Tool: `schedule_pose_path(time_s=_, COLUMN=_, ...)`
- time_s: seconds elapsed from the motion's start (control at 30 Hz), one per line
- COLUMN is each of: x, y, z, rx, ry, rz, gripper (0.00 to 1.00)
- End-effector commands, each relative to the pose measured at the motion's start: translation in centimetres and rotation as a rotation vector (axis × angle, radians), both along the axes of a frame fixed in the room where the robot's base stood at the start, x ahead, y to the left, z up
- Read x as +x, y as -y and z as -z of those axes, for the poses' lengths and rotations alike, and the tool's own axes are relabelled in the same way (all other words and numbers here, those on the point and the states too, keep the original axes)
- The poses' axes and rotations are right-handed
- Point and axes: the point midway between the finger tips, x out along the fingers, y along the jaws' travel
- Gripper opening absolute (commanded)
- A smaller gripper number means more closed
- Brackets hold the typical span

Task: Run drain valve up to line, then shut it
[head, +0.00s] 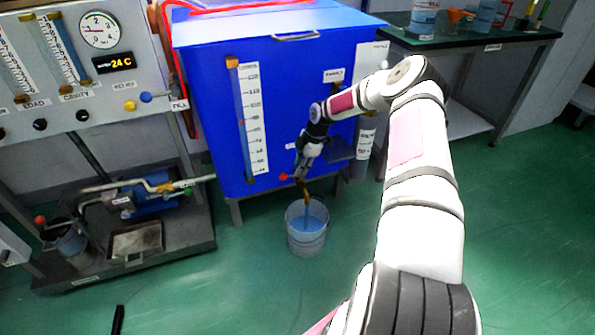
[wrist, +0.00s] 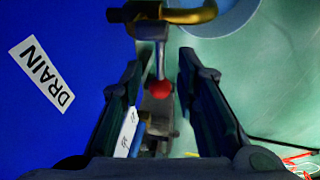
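The drain valve shows in the wrist view as a grey lever ending in a red ball (wrist: 160,89), below a brass pipe (wrist: 188,14). In the head view the red ball (head: 283,177) sits low at the front of the blue tank (head: 205,90). My gripper (wrist: 160,60) is open, its fingers on either side of the lever with gaps showing; it also appears in the head view (head: 301,168). A pale blue stream seems to run from the brass spout (head: 306,188) into a bucket (head: 307,240). The tank's level gauge (head: 250,120) has a numbered scale; its exact level is too small to read.
A DRAIN label (wrist: 42,72) is on the tank beside my gripper. A panel with a dial (head: 99,30) and a cart with a pump (head: 155,195) stand at the left. A bench (head: 470,42) with containers stands behind at the right. Green floor (head: 525,200) is clear at right.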

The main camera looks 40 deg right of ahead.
Motion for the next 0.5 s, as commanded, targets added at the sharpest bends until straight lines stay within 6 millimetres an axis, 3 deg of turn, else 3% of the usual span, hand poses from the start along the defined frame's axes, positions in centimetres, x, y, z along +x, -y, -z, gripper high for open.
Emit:
schedule_pose_path(time_s=0.23, x=-1.3, y=1.0, z=-4.9, rx=-0.002, ry=0.000, rz=0.002, gripper=0.29)
schedule_pose_path(time_s=0.5, x=-2.0, y=1.4, z=-7.5, rx=0.001, ry=0.000, rz=0.001, gripper=0.29)
